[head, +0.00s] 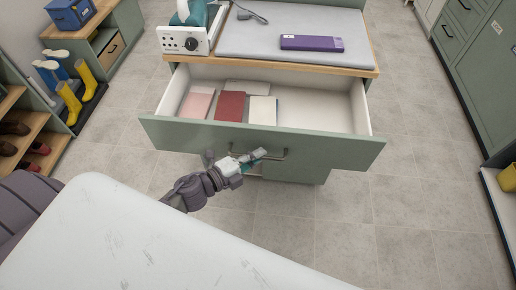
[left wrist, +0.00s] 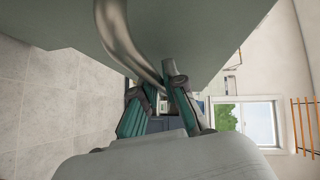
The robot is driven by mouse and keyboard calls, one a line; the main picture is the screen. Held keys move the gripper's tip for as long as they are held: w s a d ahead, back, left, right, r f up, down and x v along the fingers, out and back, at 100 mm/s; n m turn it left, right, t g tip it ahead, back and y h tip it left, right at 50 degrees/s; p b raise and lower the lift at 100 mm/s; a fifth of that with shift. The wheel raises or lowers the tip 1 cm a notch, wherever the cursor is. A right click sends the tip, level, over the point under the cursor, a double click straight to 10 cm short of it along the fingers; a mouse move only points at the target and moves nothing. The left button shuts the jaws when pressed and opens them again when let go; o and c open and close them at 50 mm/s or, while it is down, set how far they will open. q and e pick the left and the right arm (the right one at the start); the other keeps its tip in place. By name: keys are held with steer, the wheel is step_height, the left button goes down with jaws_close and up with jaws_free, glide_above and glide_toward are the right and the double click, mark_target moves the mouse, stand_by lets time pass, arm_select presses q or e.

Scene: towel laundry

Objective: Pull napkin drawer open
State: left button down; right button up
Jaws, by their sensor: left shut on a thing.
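The napkin drawer (head: 330,145) is a wide green-fronted drawer, pulled well out of the green cabinet in the head view. Folded napkins lie inside: a pink one (head: 196,104), a red one (head: 230,106), a cream one (head: 263,110) and a greyish one behind. The drawer's dark metal handle (head: 276,157) is on the front face. My left gripper (head: 259,154) is at the handle's left part, shut on it. In the left wrist view the teal fingers (left wrist: 160,90) close around the curved metal handle (left wrist: 130,45). My right gripper is not in view.
On the cabinet top are a grey pad (head: 290,22), a purple box (head: 311,43) and a white and teal device (head: 186,38). Yellow boots (head: 70,98) stand at the left. Tiled floor (head: 420,220) is free at the right.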

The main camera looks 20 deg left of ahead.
arm_select(q)
steer(key=shift+s+d, duration=0.1)
steer(key=shift+s, duration=0.35)
steer(key=c, duration=1.2)
jaws_free()
steer(key=v, duration=1.2)
